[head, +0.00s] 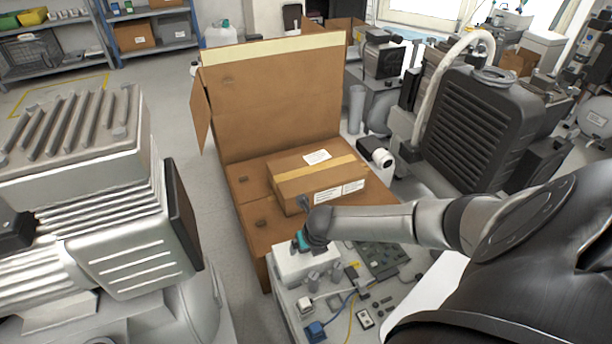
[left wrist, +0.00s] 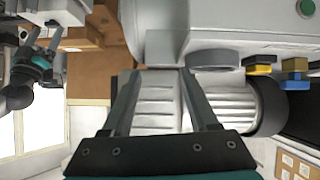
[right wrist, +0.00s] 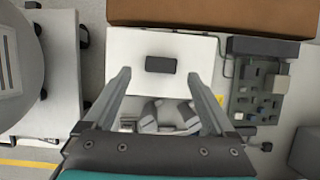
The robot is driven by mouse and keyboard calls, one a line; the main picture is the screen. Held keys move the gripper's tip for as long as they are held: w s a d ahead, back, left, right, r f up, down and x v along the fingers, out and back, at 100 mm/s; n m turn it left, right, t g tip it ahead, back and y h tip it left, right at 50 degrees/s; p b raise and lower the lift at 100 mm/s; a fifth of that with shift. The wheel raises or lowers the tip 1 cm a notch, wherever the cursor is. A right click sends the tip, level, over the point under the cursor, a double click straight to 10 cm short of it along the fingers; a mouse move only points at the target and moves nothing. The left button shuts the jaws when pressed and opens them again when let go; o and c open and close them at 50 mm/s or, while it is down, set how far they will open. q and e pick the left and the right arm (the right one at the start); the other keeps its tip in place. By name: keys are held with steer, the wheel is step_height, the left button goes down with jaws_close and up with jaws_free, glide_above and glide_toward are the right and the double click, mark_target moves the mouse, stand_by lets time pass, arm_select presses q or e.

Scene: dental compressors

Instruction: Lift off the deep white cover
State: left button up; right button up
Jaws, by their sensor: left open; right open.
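The white cover (head: 300,268) is a plain white box on the bench below the cardboard boxes in the head view. In the right wrist view the cover (right wrist: 128,48) shows from above, with a dark rectangular handle (right wrist: 160,65) on its top. My right gripper (right wrist: 158,78) is open, its two fingers apart on either side of the handle; I cannot tell how high it is above it. In the head view the right hand (head: 306,238) hides part of the cover's top. My left gripper (left wrist: 160,72) is open and empty, facing a ribbed grey motor (left wrist: 158,105).
An open cardboard box (head: 270,100) and a closed carton (head: 320,182) stand just behind the cover. A green circuit board (head: 380,258) and small parts lie to its right. A large finned machine (head: 90,190) fills the left.

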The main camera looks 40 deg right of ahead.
mark_target(307, 256)
steer(key=shift+b+x, duration=0.55)
steer(key=shift+x, duration=0.25)
steer(key=shift+f, duration=0.25)
arm_select(q)
steer(key=shift+d+r+t+h+b, duration=0.25)
steer(key=shift+d+r+t+h, duration=0.25)
steer(key=shift+d+t, duration=0.4)
steer(key=shift+d+r+t+h+b, duration=0.2)
steer(key=shift+d+r+t+h, duration=0.4)
steer(key=shift+t, duration=0.5)
arm_select(e)
steer(key=shift+w+d+f, duration=0.1)
steer(key=shift+f, duration=0.15)
arm_select(q)
steer(key=shift+d+f, duration=0.1)
arm_select(e)
steer(key=shift+c, duration=0.3)
jaws_close()
